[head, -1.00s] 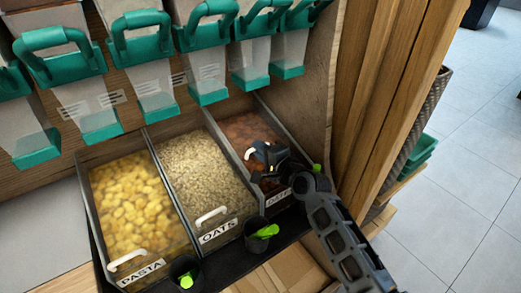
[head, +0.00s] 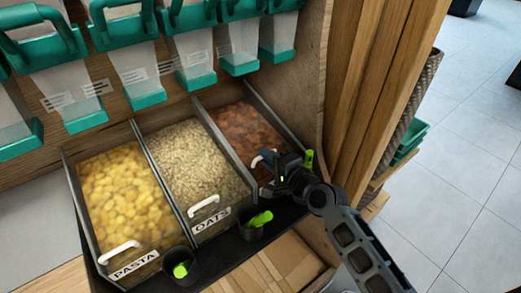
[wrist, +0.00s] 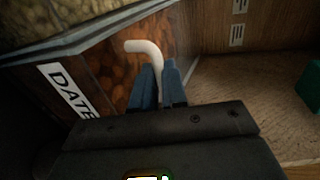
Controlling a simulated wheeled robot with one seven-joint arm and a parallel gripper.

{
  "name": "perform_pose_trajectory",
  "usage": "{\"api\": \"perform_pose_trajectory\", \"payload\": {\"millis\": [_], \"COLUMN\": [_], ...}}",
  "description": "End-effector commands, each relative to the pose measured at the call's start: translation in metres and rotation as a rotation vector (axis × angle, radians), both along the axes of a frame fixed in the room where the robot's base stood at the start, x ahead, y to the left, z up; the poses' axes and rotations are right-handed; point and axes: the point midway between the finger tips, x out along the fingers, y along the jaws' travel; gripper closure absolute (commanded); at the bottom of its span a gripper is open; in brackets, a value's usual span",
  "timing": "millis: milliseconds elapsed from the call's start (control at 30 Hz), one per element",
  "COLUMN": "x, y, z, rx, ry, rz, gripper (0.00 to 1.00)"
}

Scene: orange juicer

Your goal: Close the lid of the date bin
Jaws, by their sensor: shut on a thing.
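The date bin (head: 246,127) is the rightmost of the three bins in the head view, with brown dates inside. Its clear lid or front panel (wrist: 110,66) and part of its label (wrist: 68,90) show in the wrist view. My gripper (head: 272,166) is at the bin's front end. Its fingers (wrist: 160,82) are shut on the white handle (wrist: 146,50), whose bent end sticks out past them. A bit of the handle also shows in the head view (head: 260,159). My gripper hides the bin's front in the head view, and the lid's exact angle is hard to tell.
The oats bin (head: 188,152) and pasta bin (head: 120,195) stand to the left. Black cups with green scoops (head: 259,220) sit in front. Teal-handled dispensers (head: 188,43) hang above. A wooden side wall (head: 350,90) rises close on the right.

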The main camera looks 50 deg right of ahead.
Motion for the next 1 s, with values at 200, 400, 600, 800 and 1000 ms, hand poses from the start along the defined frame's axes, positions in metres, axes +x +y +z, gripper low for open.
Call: {"api": "perform_pose_trajectory", "payload": {"millis": [200, 400, 600, 800, 1000], "x": [-0.002, -0.001, -0.001, -0.013, -0.042], "y": [0.0, 0.0, 0.0, 0.004, 0.012], "z": [-0.001, -0.001, 0.0, 0.001, 0.007], "rx": [0.001, 0.0, 0.0, 0.001, 0.001], "ry": [0.002, 0.001, 0.001, 0.003, 0.003], "rz": [0.0, 0.0, 0.0, 0.0, 0.001], "gripper": [1.0, 0.78, 0.77, 0.77, 0.77]}}
